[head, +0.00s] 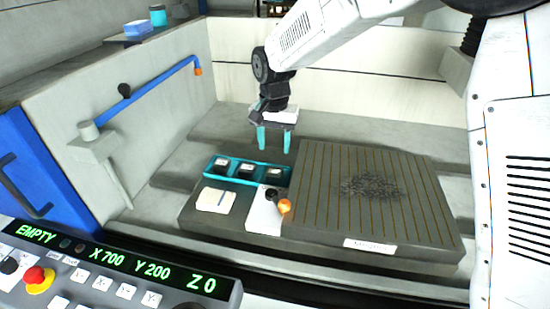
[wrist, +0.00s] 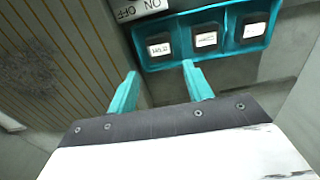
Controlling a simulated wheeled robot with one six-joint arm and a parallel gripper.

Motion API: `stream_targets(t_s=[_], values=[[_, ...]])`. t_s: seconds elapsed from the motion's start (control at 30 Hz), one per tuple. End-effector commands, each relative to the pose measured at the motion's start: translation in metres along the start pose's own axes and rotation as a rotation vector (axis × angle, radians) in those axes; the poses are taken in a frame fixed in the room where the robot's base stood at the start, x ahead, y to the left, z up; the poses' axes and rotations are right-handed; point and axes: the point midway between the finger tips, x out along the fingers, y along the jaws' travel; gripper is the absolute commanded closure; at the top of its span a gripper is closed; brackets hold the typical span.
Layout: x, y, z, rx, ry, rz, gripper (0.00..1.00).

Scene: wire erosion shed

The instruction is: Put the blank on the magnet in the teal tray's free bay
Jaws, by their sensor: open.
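The teal tray (head: 234,182) lies left of the magnet and also shows in the wrist view (wrist: 166,65). Its three visible bays each hold a dark block with a white label: left (head: 221,166), middle (head: 247,171) and right (head: 273,174). I see no empty bay. The magnet (head: 320,205) is a wide grooved plate with a dark, grainy patch (head: 371,187) on it; I see no blank there. My gripper (head: 274,148) is open with nothing between its teal fingers, above the tray's right end. In the wrist view its fingertips (wrist: 160,68) appear near the tray's edge.
A pale pad (head: 215,200) lies in front of the tray. A blue pipe (head: 150,88) juts from the left wall. The console display (head: 110,258) reads EMPTY.

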Motion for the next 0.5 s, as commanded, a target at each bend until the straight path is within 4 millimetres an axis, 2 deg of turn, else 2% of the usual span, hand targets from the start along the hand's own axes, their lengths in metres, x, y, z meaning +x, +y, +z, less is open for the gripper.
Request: stream_targets(t_s=[0.1,0.2,0.5], values=[[-0.018,0.0,0.0,0.0,0.001,-0.001,0.49],[-0.026,0.0,0.0,0.0,0.0,0.0,0.49],[-0.031,0.001,0.0,0.0,0.0,0.0,0.49]])
